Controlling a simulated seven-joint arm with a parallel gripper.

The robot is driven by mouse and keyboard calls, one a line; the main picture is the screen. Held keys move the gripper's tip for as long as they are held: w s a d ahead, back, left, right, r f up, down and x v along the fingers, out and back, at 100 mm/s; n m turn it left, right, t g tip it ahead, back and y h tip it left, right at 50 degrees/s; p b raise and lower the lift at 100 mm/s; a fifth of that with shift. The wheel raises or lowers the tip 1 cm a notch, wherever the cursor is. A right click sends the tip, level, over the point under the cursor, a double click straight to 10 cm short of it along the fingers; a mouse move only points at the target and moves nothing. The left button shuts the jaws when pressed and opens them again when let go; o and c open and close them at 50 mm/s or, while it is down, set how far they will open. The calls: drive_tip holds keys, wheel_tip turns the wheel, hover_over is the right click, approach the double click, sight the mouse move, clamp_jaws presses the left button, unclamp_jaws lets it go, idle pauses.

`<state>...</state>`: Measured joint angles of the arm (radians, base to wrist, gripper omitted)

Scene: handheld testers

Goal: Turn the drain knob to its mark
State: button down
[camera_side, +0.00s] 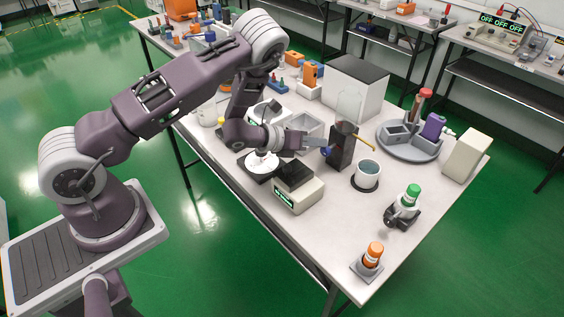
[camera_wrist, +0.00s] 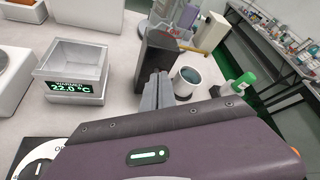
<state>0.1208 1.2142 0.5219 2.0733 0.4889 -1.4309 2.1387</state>
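My gripper (camera_side: 318,141) reaches out sideways over the table, its grey fingers close to the left face of a tall dark block (camera_side: 342,150). In the wrist view the fingers (camera_wrist: 157,90) overlap the lower part of the dark block (camera_wrist: 156,50); contact and finger gap are unclear. A small blue part (camera_side: 326,152) shows at the block's left side, just under the fingers; it may be the drain knob, but no mark is readable. A yellow rod (camera_side: 364,144) sticks out to the block's right. A grey cup (camera_side: 367,174) stands right of the block on a dark disc.
A box with a green display (camera_side: 298,190) and a white dial on a black base (camera_side: 262,162) sit below my wrist. A warmer reading 22.0 °C (camera_wrist: 72,72) is at left in the wrist view.

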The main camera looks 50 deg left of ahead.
drive_tip(key=s, duration=0.6)
drive_tip(key=shift+a+r, duration=0.15)
drive_tip(key=shift+r, duration=0.2)
